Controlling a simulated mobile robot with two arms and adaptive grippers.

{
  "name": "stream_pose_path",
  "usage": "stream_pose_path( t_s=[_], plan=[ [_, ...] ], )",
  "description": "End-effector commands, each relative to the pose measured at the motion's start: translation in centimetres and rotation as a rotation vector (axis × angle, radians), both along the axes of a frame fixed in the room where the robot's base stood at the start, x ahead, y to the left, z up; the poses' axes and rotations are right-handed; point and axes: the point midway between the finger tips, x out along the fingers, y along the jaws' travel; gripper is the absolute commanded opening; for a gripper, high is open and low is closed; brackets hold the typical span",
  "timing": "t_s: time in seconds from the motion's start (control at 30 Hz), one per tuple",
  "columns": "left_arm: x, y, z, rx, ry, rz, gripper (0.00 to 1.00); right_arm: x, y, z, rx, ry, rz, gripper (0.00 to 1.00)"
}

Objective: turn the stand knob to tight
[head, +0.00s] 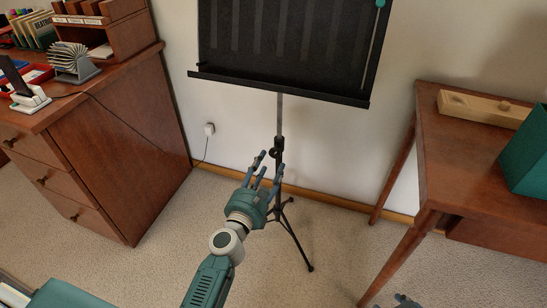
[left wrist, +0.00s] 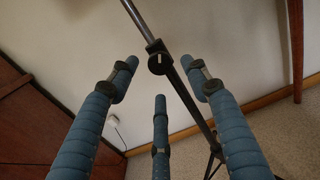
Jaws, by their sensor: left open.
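The black music stand (head: 280,90) stands against the wall on a thin pole with splayed legs. Its stand knob (left wrist: 158,64) is a small dark round knob with a pale line mark, on the collar where the bright upper rod enters the dark tube. In the head view the knob (head: 273,152) is small, just beyond the fingertips. My left gripper (head: 268,166) is open and empty, its fingers pointing at the knob without visible contact. In the left wrist view the knob sits between the spread fingers. My right gripper (head: 405,301) shows only as a sliver at the bottom edge.
A wooden drawer desk (head: 110,160) stands at the left, with a card file (head: 73,62) on top. A wooden table (head: 470,150) stands at the right, bearing a wooden box (head: 484,108) and a green box (head: 530,155). Carpet is clear around the stand legs.

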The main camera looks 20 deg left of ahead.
Motion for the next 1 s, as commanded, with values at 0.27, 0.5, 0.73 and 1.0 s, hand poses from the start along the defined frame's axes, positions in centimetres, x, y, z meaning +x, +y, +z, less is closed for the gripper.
stream_pose_path(
  t_s=[0.27, 0.5, 0.73, 1.0],
  plan=[
    [4.1, -0.2, -0.1, 0.003, 0.0, -0.001, 0.48, 1.4, 0.5, 0.7, 0.014, -0.062, 0.006, 0.38],
    [4.8, -0.2, -0.1, 0.003, 0.001, -0.001, 0.48, 1.9, 0.6, 1.0, 0.018, -0.084, 0.007, 0.38],
    [4.8, -0.2, -0.1, 0.003, 0.001, -0.001, 0.34, 1.9, 0.6, 1.0, 0.018, -0.084, 0.007, 0.38],
    [4.7, -0.2, -0.2, 0.003, 0.002, -0.001, 0.03, 1.9, 0.7, 1.0, 0.018, -0.084, 0.007, 0.38]
  ],
)
